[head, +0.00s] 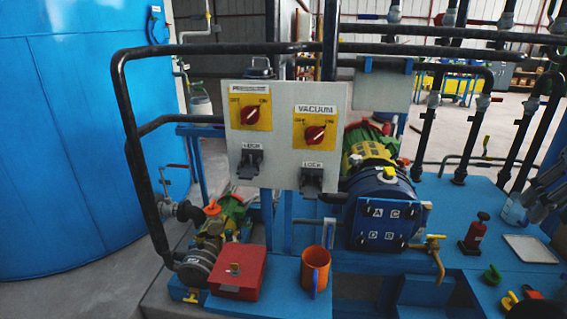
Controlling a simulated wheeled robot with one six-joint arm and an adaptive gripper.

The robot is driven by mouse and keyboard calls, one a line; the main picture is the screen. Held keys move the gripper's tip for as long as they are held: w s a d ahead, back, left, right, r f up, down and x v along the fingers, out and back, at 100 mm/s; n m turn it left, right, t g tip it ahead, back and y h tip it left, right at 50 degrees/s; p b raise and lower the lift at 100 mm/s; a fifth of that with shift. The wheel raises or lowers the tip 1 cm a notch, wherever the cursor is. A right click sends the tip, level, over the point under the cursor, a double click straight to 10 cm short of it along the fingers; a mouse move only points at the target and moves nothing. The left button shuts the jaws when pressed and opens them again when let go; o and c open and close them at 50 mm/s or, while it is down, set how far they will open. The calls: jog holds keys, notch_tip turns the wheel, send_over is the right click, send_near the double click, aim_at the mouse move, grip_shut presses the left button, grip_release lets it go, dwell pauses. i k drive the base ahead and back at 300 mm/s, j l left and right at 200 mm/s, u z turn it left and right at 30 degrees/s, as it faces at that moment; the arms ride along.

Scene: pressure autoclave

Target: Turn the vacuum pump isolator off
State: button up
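The vacuum isolator is a red rotary knob (315,133) on a yellow plate, under a label reading VACUUM (315,109), on the right of a grey panel (285,150). The plate has OFF at left and ON at right. The knob's handle slants up to the right, toward ON. A black lock hasp (312,181) hangs below it. A similar red knob (249,114) is on the panel's left, also slanting toward ON; its label is too small to read. A grey jointed shape at the right edge appears to be my gripper (538,192), far from the panel; its fingers are unclear.
Black pipe rails (215,48) run above and left of the panel.

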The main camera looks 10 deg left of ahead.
aim_at(314, 135)
jog(key=j+z, duration=0.7)
jog(key=k+j+z, duration=0.15)
jog(key=j+z, duration=0.2)
jog(key=j, duration=0.15)
